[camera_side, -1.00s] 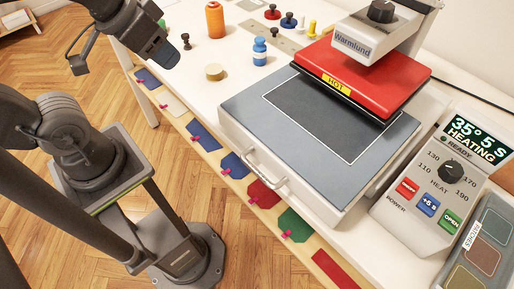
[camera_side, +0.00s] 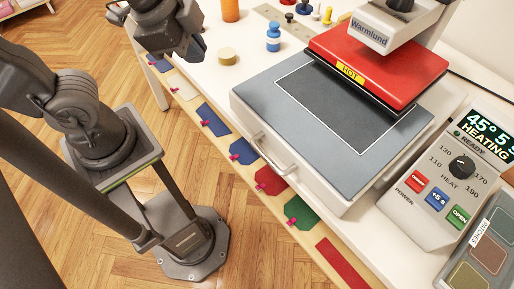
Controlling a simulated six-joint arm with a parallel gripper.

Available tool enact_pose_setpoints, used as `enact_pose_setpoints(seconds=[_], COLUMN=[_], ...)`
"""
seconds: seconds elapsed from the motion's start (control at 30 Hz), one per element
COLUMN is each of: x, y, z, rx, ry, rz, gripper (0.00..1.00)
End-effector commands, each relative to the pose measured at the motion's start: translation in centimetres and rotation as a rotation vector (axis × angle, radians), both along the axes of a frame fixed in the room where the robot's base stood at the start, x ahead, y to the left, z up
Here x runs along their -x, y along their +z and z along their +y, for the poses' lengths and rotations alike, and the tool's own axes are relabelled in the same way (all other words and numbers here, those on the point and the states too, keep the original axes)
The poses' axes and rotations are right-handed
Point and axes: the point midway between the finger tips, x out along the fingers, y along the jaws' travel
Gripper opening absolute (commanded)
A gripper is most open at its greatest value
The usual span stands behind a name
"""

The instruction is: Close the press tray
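The press tray (camera_side: 318,150) is a grey flat slab with a white outline on a white drawer. It is pulled out toward the front of the table. Its silver handle (camera_side: 275,157) is on the front face. The red hot plate (camera_side: 372,68), with a yellow HOT label, sits above the tray's back part. My gripper (camera_side: 188,50) is at the upper left, left of the tray and apart from it. Its fingers are dark and small, and I cannot tell whether they are open.
A control box (camera_side: 455,175) with a display reading 45° and HEATING stands right of the press. A blue bottle (camera_side: 273,38), a tan disc (camera_side: 227,56) and an orange spool (camera_side: 230,10) stand behind the gripper's right side. Coloured patches (camera_side: 243,152) hang along the front edge.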

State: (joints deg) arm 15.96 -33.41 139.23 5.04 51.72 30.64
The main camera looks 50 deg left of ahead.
Motion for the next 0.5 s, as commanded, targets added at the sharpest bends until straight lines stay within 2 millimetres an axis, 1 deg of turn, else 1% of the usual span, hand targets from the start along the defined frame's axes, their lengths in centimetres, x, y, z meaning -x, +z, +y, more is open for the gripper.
enact_pose_setpoints(seconds=[0.03,0.07,0.1,0.17,0.2,0.27,0.3,0.4,0.5], x=[0.1,0.2,0.4,0.7,1.0,1.6,2.0,3.3,4.4], y=[-0.5,-0.7,-1.1,-1.6,-2.0,-2.6,-3.0,-3.9,-4.7], z=[-1.6,-2.4,-3.5,-5.2,-6.3,-8.0,-9.1,-11.5,-13.2], rx=[-0.075,-0.121,-0.181,-0.268,-0.328,-0.414,-0.470,-0.596,-0.694], ry=[-0.203,-0.320,-0.478,-0.714,-0.872,-1.110,-1.262,-1.608,-1.875], rz=[0.018,0.024,0.029,0.037,0.039,0.041,0.041,0.035,0.027], gripper=[0.00,0.00,0.00,0.00,0.00,0.00,0.00,0.00,0.00])
